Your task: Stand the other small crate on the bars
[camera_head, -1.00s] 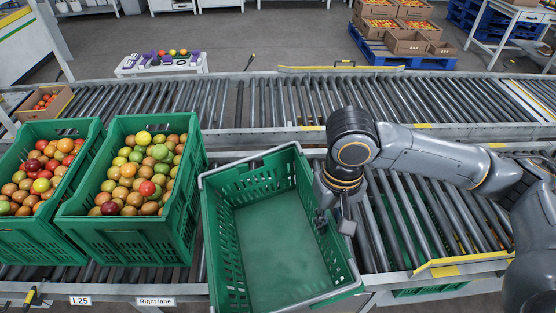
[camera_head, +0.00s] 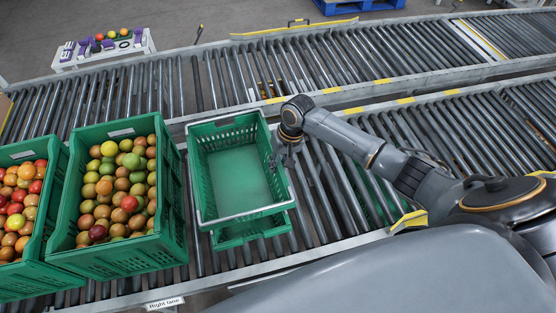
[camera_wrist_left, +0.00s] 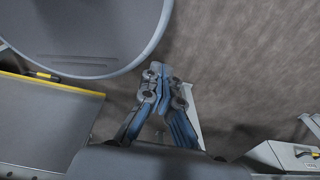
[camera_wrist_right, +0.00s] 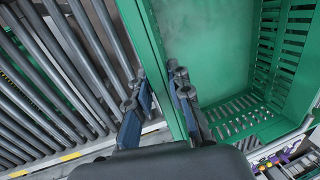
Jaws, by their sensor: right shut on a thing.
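An empty green crate (camera_head: 204,217) with a pale grey rim is in the middle of the head view. My right gripper (camera_head: 284,158) is shut on its right wall; the right wrist view shows this wall (camera_wrist_right: 146,40) between the fingers. Part of another green crate (camera_head: 250,233) shows beneath its near edge. Whether the upper crate rests on it or hangs above it I cannot tell, and its bars are hidden. My left gripper (camera_wrist_left: 166,84) appears shut and empty in the left wrist view, over the floor and away from the crates.
Two green crates full of tomatoes, one (camera_head: 121,265) close left of the empty crate and one (camera_head: 40,277) further left, stand on the roller lane. Bare rollers (camera_head: 330,200) lie to the right. A second roller conveyor (camera_head: 330,60) and a white bench (camera_head: 105,52) are behind.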

